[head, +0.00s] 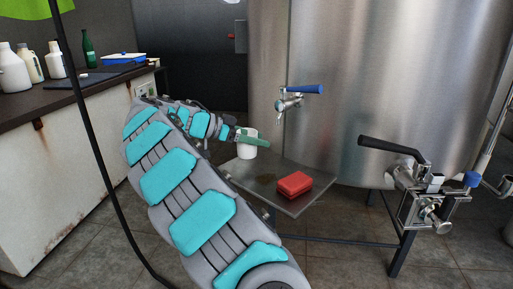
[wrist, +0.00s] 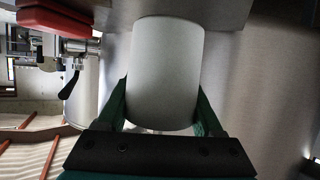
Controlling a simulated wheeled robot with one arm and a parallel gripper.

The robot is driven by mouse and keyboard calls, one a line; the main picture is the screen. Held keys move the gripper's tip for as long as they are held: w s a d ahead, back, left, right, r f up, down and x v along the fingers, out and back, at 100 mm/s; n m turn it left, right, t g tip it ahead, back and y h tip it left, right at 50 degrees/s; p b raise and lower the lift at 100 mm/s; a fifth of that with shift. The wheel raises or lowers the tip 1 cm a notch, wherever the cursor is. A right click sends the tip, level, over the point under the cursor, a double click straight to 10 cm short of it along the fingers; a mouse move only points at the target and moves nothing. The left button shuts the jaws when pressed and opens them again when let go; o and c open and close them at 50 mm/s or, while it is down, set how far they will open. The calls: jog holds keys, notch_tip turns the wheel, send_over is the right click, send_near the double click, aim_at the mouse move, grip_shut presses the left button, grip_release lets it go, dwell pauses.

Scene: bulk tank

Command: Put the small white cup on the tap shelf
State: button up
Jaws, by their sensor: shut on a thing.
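The small white cup (head: 247,151) is held in my gripper (head: 249,138), whose green fingers are shut on it. In the wrist view the cup (wrist: 165,72) fills the middle, between the two green fingers (wrist: 166,105). The tap shelf (head: 262,187) is a grey metal plate in front of the steel tank. In the head view the cup overlaps the shelf's back left part; I cannot tell whether it touches the shelf. In the wrist view the cup's far end lies against a grey plate edge (wrist: 228,12).
A red block (head: 294,184) lies on the right part of the shelf. A tap with a blue handle (head: 305,90) is on the tank above the shelf. A large valve (head: 412,185) juts out at right. A counter with bottles (head: 90,50) stands at left.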

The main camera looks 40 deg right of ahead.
aim_at(254, 147)
jog(key=shift+f, duration=1.65)
jog(key=shift+f, duration=0.15)
jog(key=o, duration=1.4)
jog(key=shift+r+p, duration=0.25)
jog(key=shift+p, duration=0.05)
jog(key=shift+w+a, duration=0.15)
jog(key=shift+a, duration=0.2)
jog(key=b+v, duration=0.1)
jog(key=v, duration=0.8)
jog(key=shift+p+v, duration=0.5)
jog(key=shift+v, duration=0.6)
